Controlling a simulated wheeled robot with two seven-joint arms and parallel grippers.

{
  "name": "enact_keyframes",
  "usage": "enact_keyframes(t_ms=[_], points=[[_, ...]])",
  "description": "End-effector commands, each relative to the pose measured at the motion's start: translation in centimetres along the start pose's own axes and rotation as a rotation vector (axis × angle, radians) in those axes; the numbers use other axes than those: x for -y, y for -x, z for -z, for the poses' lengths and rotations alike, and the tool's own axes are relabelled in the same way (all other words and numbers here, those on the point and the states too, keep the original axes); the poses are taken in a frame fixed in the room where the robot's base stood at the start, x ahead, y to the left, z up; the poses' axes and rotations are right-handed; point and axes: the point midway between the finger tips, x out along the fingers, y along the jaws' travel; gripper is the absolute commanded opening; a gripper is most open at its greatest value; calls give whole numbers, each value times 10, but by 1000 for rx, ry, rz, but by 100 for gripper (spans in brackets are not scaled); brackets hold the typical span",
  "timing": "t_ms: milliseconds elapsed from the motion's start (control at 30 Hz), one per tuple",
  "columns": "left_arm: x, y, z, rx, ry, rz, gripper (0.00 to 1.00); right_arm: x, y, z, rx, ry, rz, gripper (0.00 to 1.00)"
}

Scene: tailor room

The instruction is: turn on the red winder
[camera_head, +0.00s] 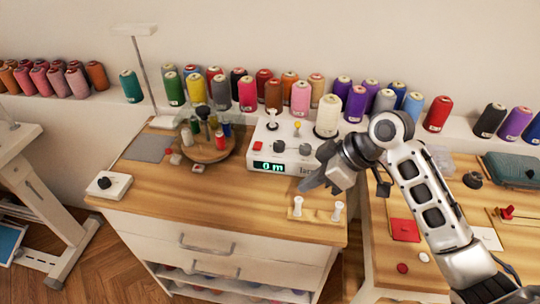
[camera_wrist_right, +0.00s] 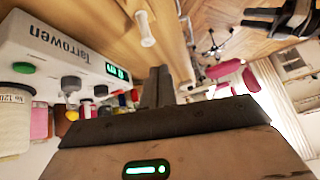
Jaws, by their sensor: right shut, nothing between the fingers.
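The body is white, not red. My right gripper (camera_head: 308,185) is shut and empty, just in front of the winder's right end, apart from its controls. Its fingers (camera_wrist_right: 158,85) point past the winder in the wrist view. A dark two-pronged shape there may be my left gripper (camera_wrist_right: 280,17).
A wooden stand with two white pegs (camera_head: 316,213) is in front of my right gripper. A round spool carousel (camera_head: 208,148) stands left of the winder. A white box with a black knob (camera_head: 108,184) is at the cabinet's left edge. The front middle is clear.

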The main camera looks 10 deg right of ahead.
Motion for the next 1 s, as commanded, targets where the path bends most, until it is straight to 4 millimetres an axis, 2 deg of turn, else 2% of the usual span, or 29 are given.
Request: enact_keyframes(t_ms=[100,300,433,633,767,1000], points=[[0,0,0,0,-1,0,36,19,-17,-24,43,-73,-36,0],[3,-5,14,-30,-7,4,36,53,-35,-65,112,-215,-123,0],[4,-5,15,-32,-7,4,36,77,-39,-93,152,-327,-199,0],[4,-5,15,-32,-7,5,36,110,-35,-136,180,-521,-357,0],[4,-5,14,-29,-7,5,36,119,-39,-158,132,-615,-479,0],[3,-4,11,-23,-6,4,36,112,-71,-168,-57,-599,-580,0]])
